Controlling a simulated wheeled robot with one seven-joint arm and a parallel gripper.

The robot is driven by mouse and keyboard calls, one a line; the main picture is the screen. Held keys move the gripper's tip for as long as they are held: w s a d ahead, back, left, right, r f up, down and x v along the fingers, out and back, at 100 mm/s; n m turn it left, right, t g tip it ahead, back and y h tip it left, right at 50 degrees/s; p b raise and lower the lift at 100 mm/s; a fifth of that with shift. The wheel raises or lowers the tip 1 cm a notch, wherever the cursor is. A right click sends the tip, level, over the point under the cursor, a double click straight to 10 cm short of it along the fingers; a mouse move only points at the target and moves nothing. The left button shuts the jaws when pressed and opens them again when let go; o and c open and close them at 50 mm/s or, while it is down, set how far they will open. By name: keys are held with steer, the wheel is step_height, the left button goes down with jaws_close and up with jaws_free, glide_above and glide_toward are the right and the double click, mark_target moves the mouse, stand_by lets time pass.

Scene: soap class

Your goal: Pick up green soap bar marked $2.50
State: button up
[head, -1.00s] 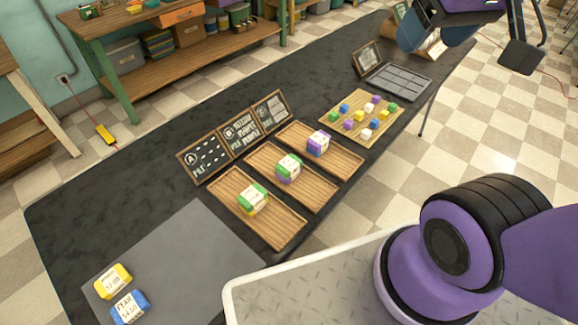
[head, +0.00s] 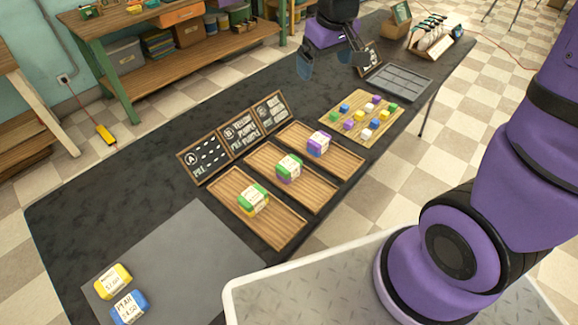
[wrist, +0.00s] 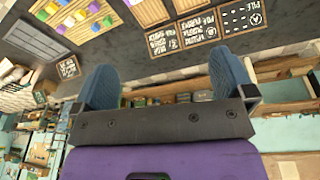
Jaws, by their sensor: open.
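Two green soap bars with white labels show in the head view. One green bar (head: 246,193) lies on a yellow one in the nearest wooden tray. The other green bar (head: 283,161) lies on a purple one in the middle tray. The prices on both labels are too small to read. My gripper (head: 332,64) is open and empty, above the far back edge of the black table, well away from both bars. In the wrist view its blue-grey fingers (wrist: 164,82) are spread wide, with nothing between them.
Three chalkboard signs (head: 240,130) stand behind the trays. A board of small coloured cubes (head: 345,122) and a grey sectioned tray (head: 405,82) lie farther right. Yellow (head: 113,281) and blue (head: 130,308) soaps lie on a grey mat.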

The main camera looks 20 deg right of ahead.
steer(key=w+a+f+n+g, duration=0.1)
steer(key=w+a+f, duration=0.15)
steer(key=f, duration=0.45)
steer(key=w+a+f, duration=0.1)
steer(key=w+f, duration=0.2)
steer(key=f, duration=0.4)
steer(key=n+g, duration=0.1)
steer(key=n, duration=0.1)
glide_toward(289, 163)
steer(key=shift+w+f, duration=0.1)
steer(key=shift+f, duration=5)
steer(key=c, duration=0.8)
steer(key=shift+r, duration=0.15)
